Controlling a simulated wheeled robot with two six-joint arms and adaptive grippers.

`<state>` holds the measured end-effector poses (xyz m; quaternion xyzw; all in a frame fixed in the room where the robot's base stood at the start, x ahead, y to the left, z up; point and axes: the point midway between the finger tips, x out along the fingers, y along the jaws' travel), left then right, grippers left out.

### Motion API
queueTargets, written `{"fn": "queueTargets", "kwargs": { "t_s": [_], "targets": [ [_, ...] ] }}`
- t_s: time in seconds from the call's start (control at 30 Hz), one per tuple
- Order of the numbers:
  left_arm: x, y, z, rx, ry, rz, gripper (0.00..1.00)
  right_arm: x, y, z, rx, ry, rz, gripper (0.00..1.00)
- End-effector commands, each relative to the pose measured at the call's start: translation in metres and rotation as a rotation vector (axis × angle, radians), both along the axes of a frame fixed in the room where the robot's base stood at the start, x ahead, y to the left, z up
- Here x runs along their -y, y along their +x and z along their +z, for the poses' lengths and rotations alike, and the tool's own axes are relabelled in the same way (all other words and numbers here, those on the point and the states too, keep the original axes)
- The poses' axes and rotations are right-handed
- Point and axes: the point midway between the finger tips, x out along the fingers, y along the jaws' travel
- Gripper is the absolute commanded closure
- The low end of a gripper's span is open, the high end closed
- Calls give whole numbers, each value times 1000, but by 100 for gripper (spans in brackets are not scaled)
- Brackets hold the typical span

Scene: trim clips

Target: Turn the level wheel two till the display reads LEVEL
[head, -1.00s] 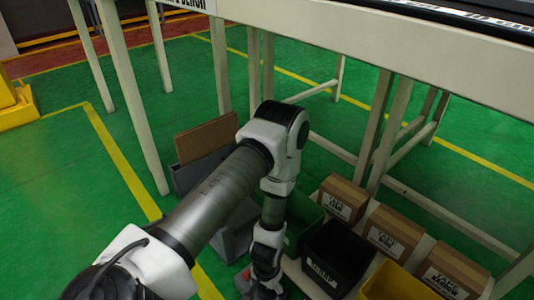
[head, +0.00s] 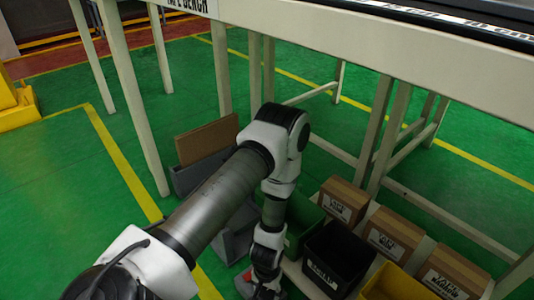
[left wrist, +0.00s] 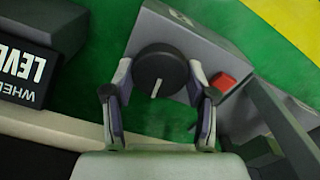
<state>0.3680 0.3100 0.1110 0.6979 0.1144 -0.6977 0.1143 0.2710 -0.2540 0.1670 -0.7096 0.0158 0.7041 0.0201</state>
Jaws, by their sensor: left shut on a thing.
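A round black wheel (left wrist: 160,75) with a white pointer line sits on a grey housing (left wrist: 205,45) in the left wrist view. The line points down and slightly left. My left gripper (left wrist: 160,84) has its fingers on either side of the wheel and is shut on it. A black panel (left wrist: 22,65) at the left edge carries white letters, "WHEE" small and "LEVE" large, cut off by the frame. In the head view my left arm reaches down to the bottom edge, and its gripper's fingers are hidden there. My right gripper is in no view.
In the head view, a green bin (head: 304,222), a black bin (head: 337,260), a yellow bin (head: 395,284) and several cartons (head: 392,233) stand right of my arm. The bench (head: 300,20) spans the top.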

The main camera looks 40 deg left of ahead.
Motion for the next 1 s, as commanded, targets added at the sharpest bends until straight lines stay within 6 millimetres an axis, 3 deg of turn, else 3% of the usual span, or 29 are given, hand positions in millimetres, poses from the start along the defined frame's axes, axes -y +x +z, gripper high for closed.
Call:
{"fn": "queueTargets", "kwargs": {
  "t_s": [0.6, 1.0],
  "targets": [
    [0, 0, -1, 0, 0, 462, 79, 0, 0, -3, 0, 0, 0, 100],
    [0, -1, -1, -1, 0, 575, 79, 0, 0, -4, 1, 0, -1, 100]
  ]
}}
